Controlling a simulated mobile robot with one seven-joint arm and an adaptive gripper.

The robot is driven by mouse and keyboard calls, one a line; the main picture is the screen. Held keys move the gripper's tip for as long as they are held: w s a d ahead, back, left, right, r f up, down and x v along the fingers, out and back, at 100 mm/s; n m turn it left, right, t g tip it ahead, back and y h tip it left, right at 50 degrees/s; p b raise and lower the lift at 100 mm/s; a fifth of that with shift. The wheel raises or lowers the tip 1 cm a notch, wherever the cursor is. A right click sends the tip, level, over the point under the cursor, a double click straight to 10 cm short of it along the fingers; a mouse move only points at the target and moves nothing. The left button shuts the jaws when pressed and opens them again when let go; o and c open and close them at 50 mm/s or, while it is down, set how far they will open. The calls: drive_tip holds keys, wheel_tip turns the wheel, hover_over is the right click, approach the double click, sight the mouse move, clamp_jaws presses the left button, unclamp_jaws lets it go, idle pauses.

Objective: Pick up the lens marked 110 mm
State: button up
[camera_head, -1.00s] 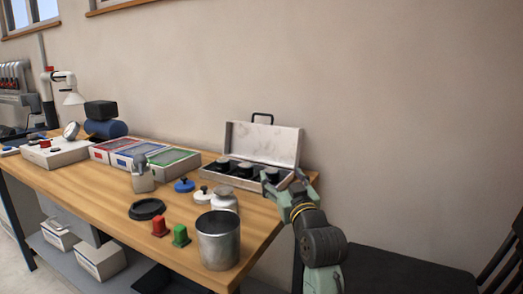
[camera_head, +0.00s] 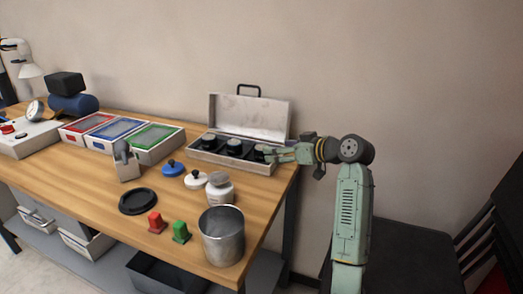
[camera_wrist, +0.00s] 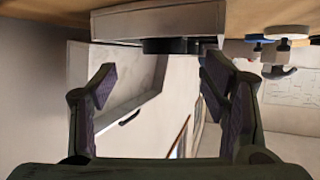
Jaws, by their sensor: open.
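An open metal case (camera_head: 200,155) at the back right of the bench holds three dark round lenses: a left one (camera_head: 208,142), a middle one (camera_head: 233,147) and a right one (camera_head: 261,151). No marking is readable, so I cannot tell which is 110 mm. My gripper (camera_head: 277,154) is open at the case's right end, beside the right lens. In the wrist view, which looks upside down, the case (camera_wrist: 120,25) lies at the top with a dark lens edge (camera_wrist: 165,46) showing. The spread fingers (camera_wrist: 158,76) have nothing between them.
The case's raised lid (camera_head: 248,116) stands behind the lenses, near the wall. A white-grey jar (camera_head: 220,192), a metal cup (camera_head: 222,240) and red (camera_head: 157,224) and green (camera_head: 181,233) blocks stand in front. A dark chair (camera_head: 400,250) is right of the bench.

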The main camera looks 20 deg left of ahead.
sight(261, 148)
drive_tip(key=x, duration=0.1)
drive_tip(key=p+x, duration=0.1)
drive_tip(key=x, duration=0.1)
drive_tip(key=p+x, duration=0.1)
drive_tip(key=shift+s+a+r, duration=0.15)
drive_tip(key=shift+s+a, duration=0.1)
drive_tip(key=shift+a, duration=0.1)
drive_tip(key=shift+w+a+f, duration=0.3)
drive_tip(key=shift+a+f, duration=0.05)
drive_tip(key=shift+a, duration=0.15)
drive_tip(key=shift+c, duration=0.5)
drive_tip(key=c, duration=1.3)
